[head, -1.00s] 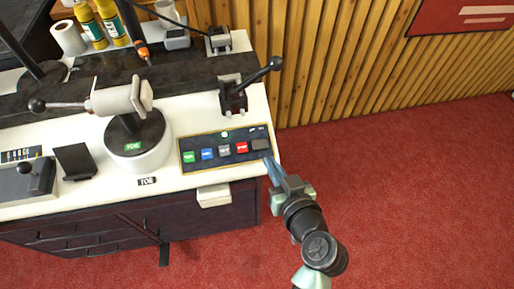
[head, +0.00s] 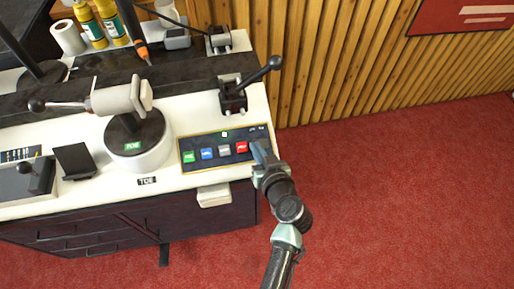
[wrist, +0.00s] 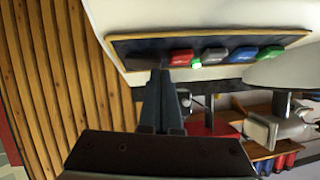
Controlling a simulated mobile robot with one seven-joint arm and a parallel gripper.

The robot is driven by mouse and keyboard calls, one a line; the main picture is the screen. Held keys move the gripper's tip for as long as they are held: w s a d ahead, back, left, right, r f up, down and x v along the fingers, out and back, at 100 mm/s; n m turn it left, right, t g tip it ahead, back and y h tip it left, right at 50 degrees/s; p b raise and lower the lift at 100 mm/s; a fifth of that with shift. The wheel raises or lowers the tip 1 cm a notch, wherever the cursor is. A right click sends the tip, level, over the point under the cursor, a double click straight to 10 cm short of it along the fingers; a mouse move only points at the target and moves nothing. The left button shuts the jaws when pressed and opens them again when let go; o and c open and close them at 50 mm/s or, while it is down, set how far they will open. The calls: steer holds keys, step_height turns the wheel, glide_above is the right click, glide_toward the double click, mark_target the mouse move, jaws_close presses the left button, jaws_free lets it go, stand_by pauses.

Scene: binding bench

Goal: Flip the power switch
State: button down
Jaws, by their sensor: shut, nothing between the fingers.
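The dark control panel (head: 203,142) lies on the front right of the white bench top, with a row of green, blue, grey and red (head: 241,147) buttons and a small lit green lamp (head: 224,134). The dark switch at the row's right end is hidden behind my gripper (head: 258,146) in the head view. My gripper is shut and empty, its fingertips over that right end. In the wrist view the fingers (wrist: 160,75) reach the panel (wrist: 130,45) just beside the red button (wrist: 182,57). Whether they touch the switch, I cannot tell.
A black lever (head: 262,73) on a bracket stands behind the panel. A round white base (head: 140,153) with a clamp-like head and handle stands left of it. A slatted wood wall (head: 335,60) rises behind; red floor (head: 400,190) is clear at right.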

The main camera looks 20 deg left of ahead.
steer(key=shift+a+f+t+h+b, duration=0.3)
steer(key=shift+f+h+b, duration=0.1)
steer(key=shift+h, duration=0.2)
steer(key=shift+d, duration=0.2)
steer(key=shift+w+d+r, duration=0.3)
steer(key=shift+w+d, duration=0.05)
steer(key=shift+d, duration=0.25)
steer(key=shift+r, duration=0.1)
